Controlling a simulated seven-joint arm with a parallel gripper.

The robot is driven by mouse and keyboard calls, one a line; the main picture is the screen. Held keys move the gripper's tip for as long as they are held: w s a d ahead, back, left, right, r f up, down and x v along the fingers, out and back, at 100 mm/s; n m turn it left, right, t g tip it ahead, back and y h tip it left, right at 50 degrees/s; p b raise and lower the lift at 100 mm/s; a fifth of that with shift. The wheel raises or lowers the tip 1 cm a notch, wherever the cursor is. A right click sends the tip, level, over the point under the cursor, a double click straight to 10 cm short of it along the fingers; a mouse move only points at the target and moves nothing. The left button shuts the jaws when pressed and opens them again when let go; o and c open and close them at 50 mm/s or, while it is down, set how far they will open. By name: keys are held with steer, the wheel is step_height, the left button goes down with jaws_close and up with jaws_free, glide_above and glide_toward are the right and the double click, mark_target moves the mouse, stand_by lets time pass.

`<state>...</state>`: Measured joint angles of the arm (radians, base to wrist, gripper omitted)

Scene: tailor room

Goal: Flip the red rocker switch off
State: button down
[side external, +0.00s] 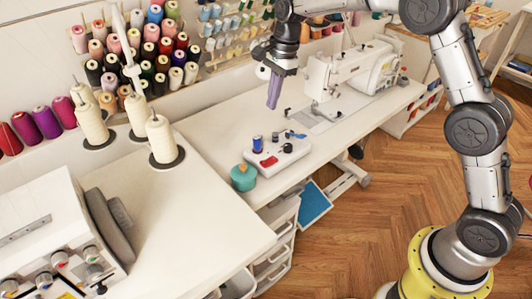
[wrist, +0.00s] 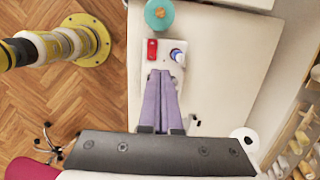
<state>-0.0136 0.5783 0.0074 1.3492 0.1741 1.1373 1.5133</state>
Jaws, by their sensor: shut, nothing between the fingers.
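The red rocker switch (side external: 269,161) sits on the front part of a white box (side external: 292,160) on the sewing table. It also shows in the wrist view as a small red block (wrist: 152,49) near the left edge of the white box. I cannot tell which way the rocker is tilted. My gripper (side external: 272,106) has purple fingers, is shut and empty, and points down above the table, above and behind the box in the side view. In the wrist view the gripper's fingertips (wrist: 160,73) appear just below the switch and hide part of the box.
A white sewing machine (side external: 345,72) is to the right on the table. Cream thread cones (side external: 161,139) stand at the left.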

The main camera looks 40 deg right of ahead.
mark_target(265, 162)
steer(key=shift+g, duration=0.4)
step_height(265, 162, down, 4)
steer(key=shift+f, duration=0.1)
steer(key=f, duration=0.4)
steer(key=a+f, duration=0.1)
steer(key=f, duration=0.4)
steer(key=a+f, duration=0.1)
steer(key=f, duration=0.3)
steer(key=shift+a+f, duration=0.1)
steer(key=shift+f, duration=0.25)
steer(key=shift+s+a+f+h, duration=0.1)
steer(key=shift+a+f+h, duration=0.15)
steer(key=shift+h, duration=0.05)
steer(key=shift+d, duration=0.3)
steer(key=shift+d+r, duration=0.2)
steer(key=shift+d, duration=0.4)
